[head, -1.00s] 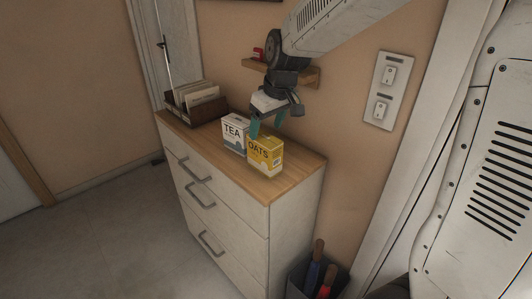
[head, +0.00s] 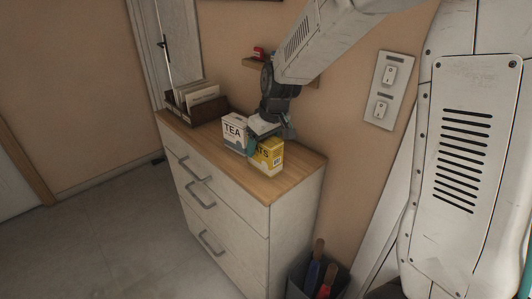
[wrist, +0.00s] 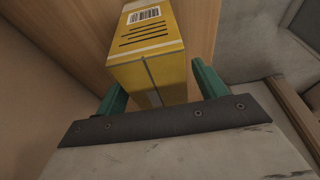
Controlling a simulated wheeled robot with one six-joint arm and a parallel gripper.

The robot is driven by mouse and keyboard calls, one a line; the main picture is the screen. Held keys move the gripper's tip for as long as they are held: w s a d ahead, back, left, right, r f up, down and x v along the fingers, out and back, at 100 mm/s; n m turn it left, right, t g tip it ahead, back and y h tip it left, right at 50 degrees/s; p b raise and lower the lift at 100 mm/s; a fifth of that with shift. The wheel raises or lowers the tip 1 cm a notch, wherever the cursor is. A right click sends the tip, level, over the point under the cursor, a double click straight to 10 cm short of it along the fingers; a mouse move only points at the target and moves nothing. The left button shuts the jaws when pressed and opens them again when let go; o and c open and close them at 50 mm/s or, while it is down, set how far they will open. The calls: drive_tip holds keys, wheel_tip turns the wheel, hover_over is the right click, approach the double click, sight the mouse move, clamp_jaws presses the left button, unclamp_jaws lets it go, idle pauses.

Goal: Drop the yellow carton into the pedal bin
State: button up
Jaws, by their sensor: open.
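The yellow carton (head: 271,159), marked as oats, stands upright on the wooden top of the dresser, beside a white tea carton (head: 234,134). My gripper (head: 262,148) is right at the yellow carton's top and hides part of its label. In the wrist view the yellow carton (wrist: 147,45) shows its barcode side and lies between the two green fingers of my open gripper (wrist: 157,84). A narrow gap shows beside the right finger; I cannot tell whether either finger touches it. No pedal bin is clearly recognisable.
The white dresser (head: 222,208) has a bare wooden top in front of the cartons. A dark file holder (head: 195,108) stands at its far left end. A dark open container (head: 318,280) with handled tools stands on the floor at right. A small wall shelf (head: 250,63) is above.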

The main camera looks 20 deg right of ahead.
drive_tip(key=shift+f, duration=0.25)
idle(0.3)
drive_tip(key=c, duration=1.1)
drive_tip(key=shift+c, duration=0.2)
drive_tip(key=shift+r, duration=0.1)
drive_tip(key=shift+r, duration=0.6)
drive_tip(key=v, duration=0.3)
drive_tip(key=shift+a, duration=0.1)
drive_tip(key=s+r, duration=0.1)
drive_tip(key=s, duration=1.4)
